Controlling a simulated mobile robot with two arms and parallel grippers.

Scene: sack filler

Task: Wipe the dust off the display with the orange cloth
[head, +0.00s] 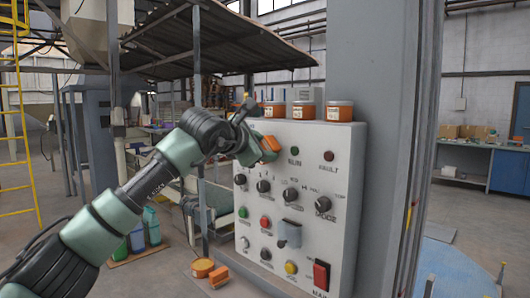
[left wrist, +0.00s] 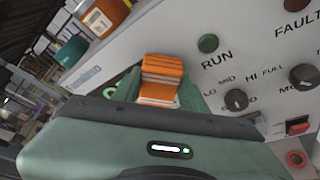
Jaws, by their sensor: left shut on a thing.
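The orange cloth (head: 269,148) is a folded pad with pale lower layers. It also shows in the left wrist view (left wrist: 162,72). My left gripper (head: 259,150) is shut on it, with its green fingers on both sides, at the upper left of the light grey control panel (head: 342,160). The cloth is at or very near the panel face; I cannot tell whether it touches. No dust can be made out. My right gripper is not in view.
Several orange-banded jars (head: 339,111) stand along the panel's top edge. Knobs and coloured buttons stick out of the panel, with a red switch (head: 321,274) at lower right. A grey column (head: 385,130) rises behind.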

